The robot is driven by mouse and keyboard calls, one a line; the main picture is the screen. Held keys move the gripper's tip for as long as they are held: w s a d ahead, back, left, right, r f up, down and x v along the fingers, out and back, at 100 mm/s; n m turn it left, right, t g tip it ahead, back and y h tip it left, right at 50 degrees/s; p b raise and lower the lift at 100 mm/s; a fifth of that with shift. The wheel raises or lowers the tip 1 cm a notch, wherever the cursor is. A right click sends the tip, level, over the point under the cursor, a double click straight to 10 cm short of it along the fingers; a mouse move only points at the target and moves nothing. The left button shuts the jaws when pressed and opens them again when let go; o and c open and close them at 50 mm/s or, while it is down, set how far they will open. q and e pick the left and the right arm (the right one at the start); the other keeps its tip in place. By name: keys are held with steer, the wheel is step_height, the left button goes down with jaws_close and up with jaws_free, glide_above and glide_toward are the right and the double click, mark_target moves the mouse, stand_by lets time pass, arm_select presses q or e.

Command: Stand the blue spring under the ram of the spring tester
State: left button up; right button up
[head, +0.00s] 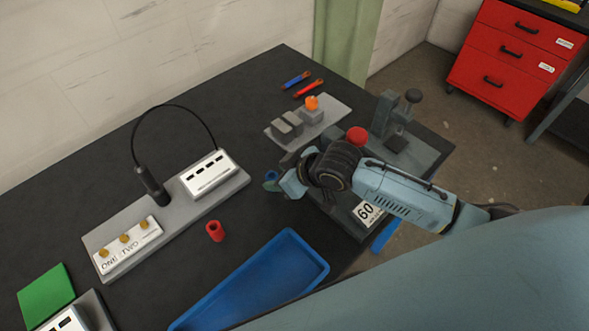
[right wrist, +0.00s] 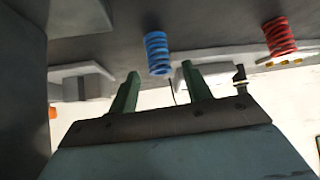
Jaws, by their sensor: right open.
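The blue spring (head: 270,176) stands on the black table just past the fingertips of my right gripper (head: 282,184), which partly hides it in the head view. In the right wrist view the blue spring (right wrist: 157,53) shows beyond and between the two green, parted fingers (right wrist: 160,84), with nothing held. The spring tester (head: 397,130) appears to be the grey stand at the table's right end. My right arm hides part of it, and I cannot make out the space under its ram. My left gripper is out of view.
A red spring (head: 214,231) stands left of the blue tray (head: 245,285); it also shows in the right wrist view (right wrist: 280,38). A grey board (head: 180,205) with a cable lies left.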

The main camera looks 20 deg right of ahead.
steer(key=v, duration=0.7)
steer(key=shift+p, duration=0.35)
steer(key=shift+a, duration=0.1)
